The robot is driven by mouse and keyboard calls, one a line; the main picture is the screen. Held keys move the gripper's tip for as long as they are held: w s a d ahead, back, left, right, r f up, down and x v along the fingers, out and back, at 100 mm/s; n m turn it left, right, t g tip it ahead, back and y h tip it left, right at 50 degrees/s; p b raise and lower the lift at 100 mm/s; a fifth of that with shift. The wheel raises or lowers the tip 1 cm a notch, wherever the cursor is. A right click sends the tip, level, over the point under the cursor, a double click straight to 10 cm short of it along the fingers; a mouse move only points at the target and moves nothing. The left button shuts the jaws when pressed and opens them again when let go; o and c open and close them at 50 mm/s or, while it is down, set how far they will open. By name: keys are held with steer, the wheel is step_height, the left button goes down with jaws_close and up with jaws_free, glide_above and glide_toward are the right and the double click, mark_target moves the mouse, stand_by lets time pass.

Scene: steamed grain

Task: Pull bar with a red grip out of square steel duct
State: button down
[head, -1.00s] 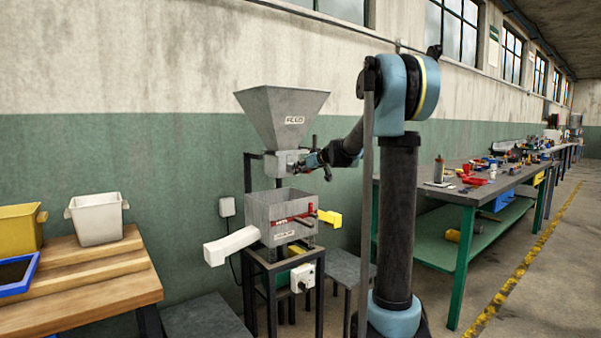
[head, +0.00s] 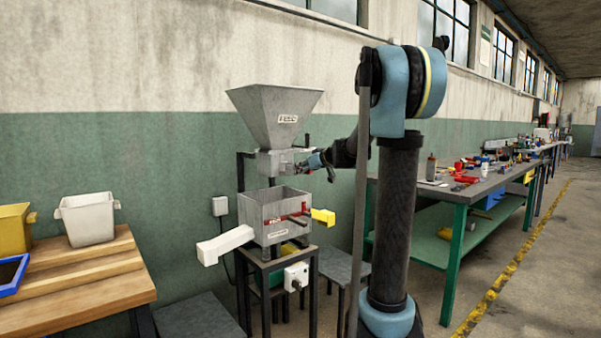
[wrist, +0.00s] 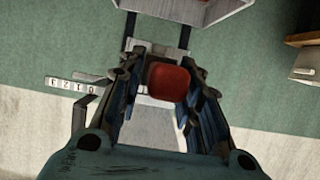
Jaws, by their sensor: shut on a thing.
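The square steel duct (head: 272,163) is the grey box section under the hopper. In the head view my gripper (head: 308,166) is at its right side, with a small gap of view between the blue finger parts and the duct. In the wrist view the red grip (wrist: 168,82) sits between the fingers of my gripper (wrist: 166,85), which is shut on it. The bar itself is hidden behind the grip and fingers, so I cannot tell how much of it is inside the duct.
The grey hopper (head: 275,115) rises above the duct. An open steel box (head: 268,222) with a white chute (head: 225,245) and a yellow part (head: 323,216) stands below. A numbered scale (wrist: 70,84) is left of my gripper. A workbench (head: 440,188) stands right.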

steer(key=shift+s+d, duration=0.55)
steer(key=shift+s, duration=0.15)
steer(key=shift+s+d, duration=0.5)
steer(key=shift+s, duration=0.2)
steer(key=c, duration=1.1)
jaws_free()
steer(key=shift+o, duration=0.2)
